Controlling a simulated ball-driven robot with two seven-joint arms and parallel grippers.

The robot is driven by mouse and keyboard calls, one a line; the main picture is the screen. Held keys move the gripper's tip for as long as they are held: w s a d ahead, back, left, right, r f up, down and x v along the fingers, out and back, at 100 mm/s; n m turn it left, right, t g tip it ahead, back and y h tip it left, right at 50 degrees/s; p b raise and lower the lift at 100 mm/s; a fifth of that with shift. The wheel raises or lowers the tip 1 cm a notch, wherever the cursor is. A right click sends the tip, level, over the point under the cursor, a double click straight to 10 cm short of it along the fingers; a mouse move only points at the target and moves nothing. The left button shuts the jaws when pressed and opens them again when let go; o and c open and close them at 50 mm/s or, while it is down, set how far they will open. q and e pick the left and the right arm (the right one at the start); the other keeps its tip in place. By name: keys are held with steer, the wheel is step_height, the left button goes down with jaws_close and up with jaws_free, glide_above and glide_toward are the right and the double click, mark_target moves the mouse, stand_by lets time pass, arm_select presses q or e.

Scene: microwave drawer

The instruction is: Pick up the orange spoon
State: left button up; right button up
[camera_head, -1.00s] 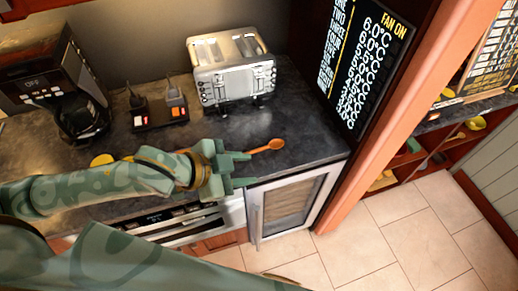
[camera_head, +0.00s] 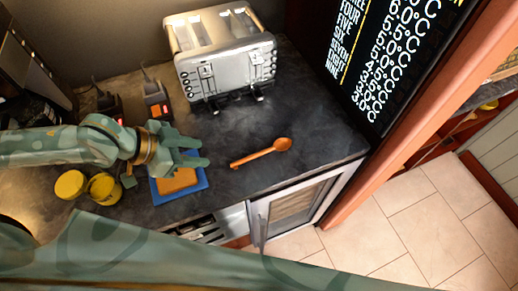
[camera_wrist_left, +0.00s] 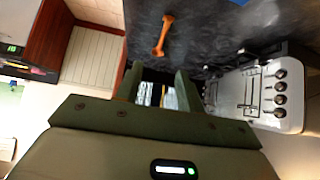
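The orange spoon (camera_head: 262,152) lies flat on the dark countertop (camera_head: 300,120), its bowl toward the right. It also shows in the left wrist view (camera_wrist_left: 163,37), beyond the fingertips. My left gripper (camera_head: 203,152) is above the counter to the left of the spoon, fingers pointing right toward it. In the left wrist view its two fingers (camera_wrist_left: 157,82) stand apart with nothing held between them. The spoon is apart from the gripper and fully visible. My right gripper is not in view.
A toaster (camera_head: 225,70) stands behind the spoon. A blue board with an orange top (camera_head: 178,183) lies below my left gripper, with yellow round items (camera_head: 103,187) to its left. A dark panel with lettering (camera_head: 385,60) rises at right. Counter around the spoon is clear.

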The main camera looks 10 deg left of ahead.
arm_select(q)
step_height(320, 180, down, 2)
steer(key=w, duration=0.2)
steer(key=b, duration=0.3)
glide_toward(248, 158)
steer(key=x, duration=0.3)
steer(key=shift+w+a+f, duration=0.1)
steer(key=shift+f, duration=0.05)
steer(key=x, duration=0.4)
steer(key=shift+d+b, duration=0.3)
steer(key=shift+b, duration=0.1)
steer(key=shift+w+d+f, duration=0.25)
steer(key=shift+w+f, duration=0.05)
steer(key=shift+f, duration=0.05)
jaws_close()
